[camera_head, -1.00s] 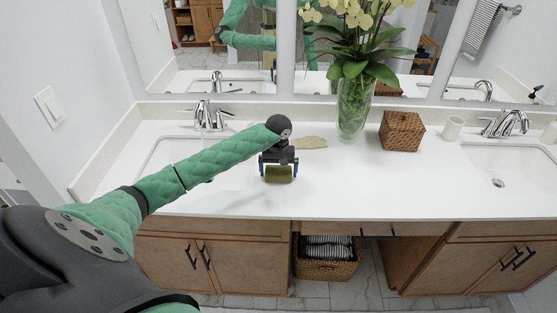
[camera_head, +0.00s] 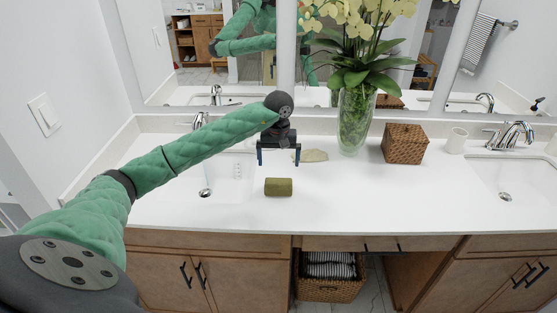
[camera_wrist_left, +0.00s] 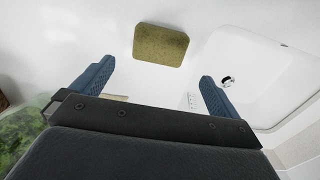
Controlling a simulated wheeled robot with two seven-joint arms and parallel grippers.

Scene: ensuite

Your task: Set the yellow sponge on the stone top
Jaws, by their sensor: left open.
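The yellow sponge (camera_head: 278,187), olive-yellow and block-shaped, lies on the white stone top (camera_head: 345,205), in front of my left gripper and to the right of the left basin. It also shows in the left wrist view (camera_wrist_left: 160,45), beyond the two fingers and apart from them. My left gripper (camera_head: 278,163) is open and empty above the counter, behind the sponge. Its blue fingers stand wide apart in the left wrist view (camera_wrist_left: 153,88). My right gripper is not in view.
A glass vase (camera_head: 353,120) with orchids, a wicker box (camera_head: 403,143) and a white cup (camera_head: 456,140) stand along the back. A flat beige piece (camera_head: 312,156) lies beside my gripper. Basins are at left (camera_head: 215,178) and right (camera_head: 505,182). The front middle is clear.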

